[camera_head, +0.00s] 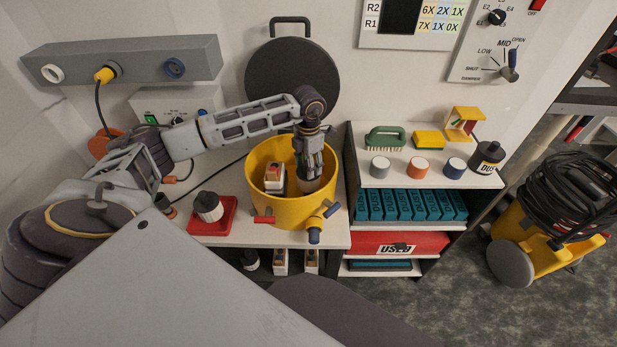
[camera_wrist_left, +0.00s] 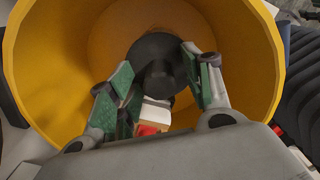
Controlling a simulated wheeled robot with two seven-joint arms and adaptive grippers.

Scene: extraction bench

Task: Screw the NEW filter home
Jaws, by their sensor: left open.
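The yellow drum (camera_head: 264,209) stands open on the bench, with its dark round lid (camera_head: 292,78) up behind it. My left gripper (camera_head: 309,170) reaches down inside the drum, its fingers open. Below it is a pale round part, mostly hidden by the gripper. In the left wrist view a dark round cap (camera_wrist_left: 158,52) lies between the spread fingers (camera_wrist_left: 160,80); I cannot tell whether they touch it. Another filter, white with a black cap (camera_head: 208,206), stands on the red tray (camera_head: 197,227).
A red USED bin (camera_head: 368,243) is below. A yellow vacuum (camera_head: 545,262) stands on the floor.

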